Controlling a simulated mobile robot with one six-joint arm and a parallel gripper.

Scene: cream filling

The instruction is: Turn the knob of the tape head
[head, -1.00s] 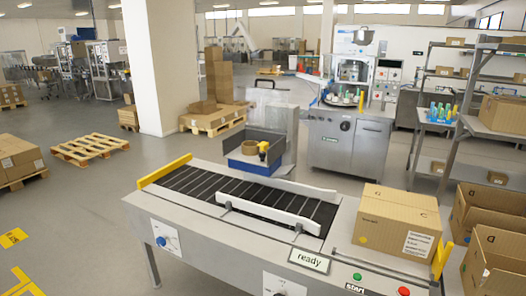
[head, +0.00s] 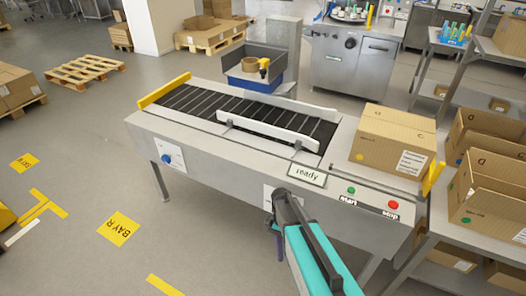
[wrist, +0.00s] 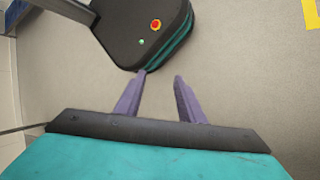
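A blue knob (head: 168,158) sits on a white panel (head: 176,152) at the left of the conveyor machine's front (head: 215,165). A second white panel (head: 268,197) shows further right on the same front; my arm covers most of it, and any knob there is hidden. I cannot tell which panel belongs to the tape head. My gripper (wrist: 160,76) is open and empty in the wrist view, its two purple fingers apart above the grey floor. In the head view my gripper (head: 279,243) points down in front of the machine, below the second panel. No knob shows in the wrist view.
A "ready" sign (head: 307,176), a green start button (head: 351,190) and a red stop button (head: 393,205) are on the machine's top edge. A closed carton (head: 392,135) stands at its right end. Open cartons (head: 488,190) stand on the right.

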